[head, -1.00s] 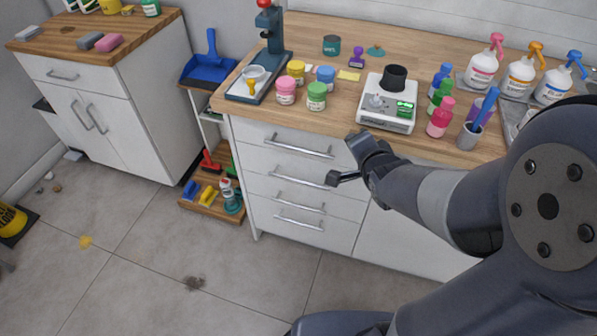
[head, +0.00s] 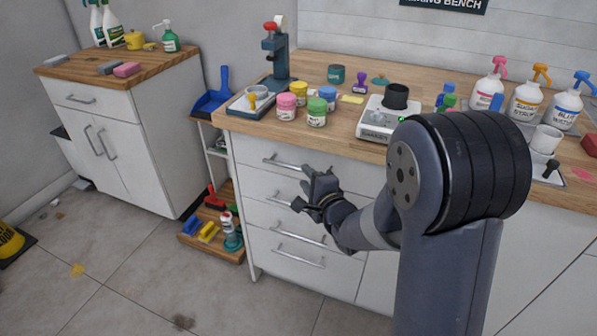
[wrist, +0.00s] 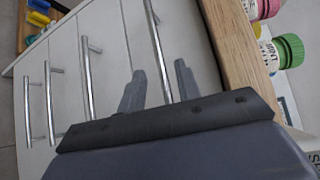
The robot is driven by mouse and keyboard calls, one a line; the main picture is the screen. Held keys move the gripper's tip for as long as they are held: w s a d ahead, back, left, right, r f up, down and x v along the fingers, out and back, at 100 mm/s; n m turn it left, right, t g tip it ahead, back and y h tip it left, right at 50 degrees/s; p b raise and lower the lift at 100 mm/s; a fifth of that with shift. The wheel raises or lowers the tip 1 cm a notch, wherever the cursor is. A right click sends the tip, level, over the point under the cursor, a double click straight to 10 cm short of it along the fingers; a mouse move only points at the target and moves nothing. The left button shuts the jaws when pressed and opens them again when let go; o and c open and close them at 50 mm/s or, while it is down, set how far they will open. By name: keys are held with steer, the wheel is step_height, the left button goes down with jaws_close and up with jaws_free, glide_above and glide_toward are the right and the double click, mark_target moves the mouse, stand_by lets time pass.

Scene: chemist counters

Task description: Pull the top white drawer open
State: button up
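The top white drawer (head: 243,150) is under the wooden counter, flush with the cabinet front, with a horizontal bar handle (head: 283,162). My gripper (head: 302,187) is open and empty in front of the upper drawers, near the right part of that handle, which it partly hides. In the wrist view, the handle (wrist: 157,45) runs between the two spread fingers (wrist: 159,77). I cannot tell how far the fingertips are from the drawer front, and no contact with the bar shows.
Several lower drawers with like bar handles (head: 298,236) are below. The counter edge (wrist: 229,60) is close beside the right finger. Jars (head: 287,106) and a scale (head: 374,121) stand on the counter. A low wooden shelf (head: 228,252) is left of the drawers.

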mark_target(299, 169)
steer(key=shift+x, duration=2.8)
jaws_close()
